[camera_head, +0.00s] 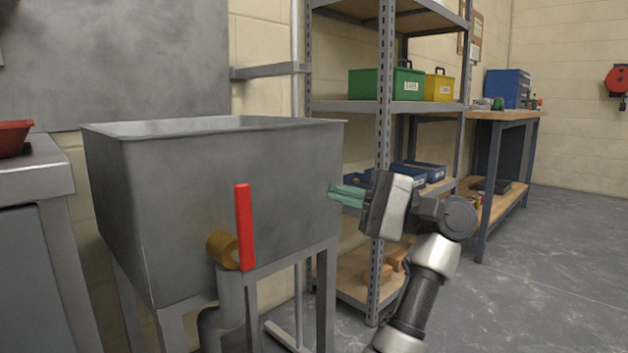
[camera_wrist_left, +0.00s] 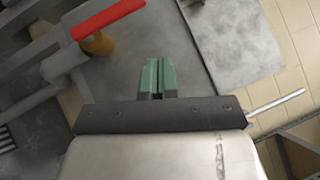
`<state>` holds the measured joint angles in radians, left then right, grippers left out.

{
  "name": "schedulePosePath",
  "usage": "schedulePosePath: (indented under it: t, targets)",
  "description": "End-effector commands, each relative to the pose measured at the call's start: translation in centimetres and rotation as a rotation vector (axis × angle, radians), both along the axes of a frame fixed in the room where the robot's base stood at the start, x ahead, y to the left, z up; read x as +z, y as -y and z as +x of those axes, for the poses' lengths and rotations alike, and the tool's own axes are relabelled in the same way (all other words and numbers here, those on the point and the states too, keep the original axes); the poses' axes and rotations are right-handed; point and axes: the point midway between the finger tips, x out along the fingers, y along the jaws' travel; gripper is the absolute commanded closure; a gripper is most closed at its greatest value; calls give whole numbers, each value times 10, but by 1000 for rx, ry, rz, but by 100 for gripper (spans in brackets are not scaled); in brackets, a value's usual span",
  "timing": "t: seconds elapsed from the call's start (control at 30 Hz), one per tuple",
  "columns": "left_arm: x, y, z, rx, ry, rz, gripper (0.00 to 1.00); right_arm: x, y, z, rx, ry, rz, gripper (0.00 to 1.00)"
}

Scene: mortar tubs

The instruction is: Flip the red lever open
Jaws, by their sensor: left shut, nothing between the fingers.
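The red lever (camera_head: 244,227) stands upright on the front of the grey metal tub (camera_head: 290,185), beside a brass fitting (camera_head: 222,248). It also shows in the left wrist view (camera_wrist_left: 108,18), at the upper left, with the brass fitting (camera_wrist_left: 99,43) under it. My left gripper (camera_head: 332,192) is at the tub's right front corner, to the right of the lever and a little higher, apart from it. Its green fingers (camera_wrist_left: 157,76) are closed together with nothing between them. My right gripper is in neither view.
A grey drain pipe (camera_head: 229,300) runs down below the brass fitting. A metal shelf rack (camera_head: 384,150) with green and yellow boxes stands behind my left arm. A workbench (camera_head: 497,125) is farther right. The floor at the right is clear.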

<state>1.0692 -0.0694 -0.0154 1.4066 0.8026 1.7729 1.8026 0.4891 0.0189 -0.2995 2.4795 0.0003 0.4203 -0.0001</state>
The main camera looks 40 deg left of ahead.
Motion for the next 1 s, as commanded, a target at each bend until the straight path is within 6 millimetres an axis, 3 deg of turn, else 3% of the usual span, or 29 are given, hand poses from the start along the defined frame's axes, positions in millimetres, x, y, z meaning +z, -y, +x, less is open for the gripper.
schedulePosePath:
  t: [0.3,0.83,1.0]
  targets:
    - [1,21,18,0,0,0,100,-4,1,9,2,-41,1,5]
    - [0,21,18,1,-1,0,100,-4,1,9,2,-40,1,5]
    - [-6,23,11,40,-130,12,100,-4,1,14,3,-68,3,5]
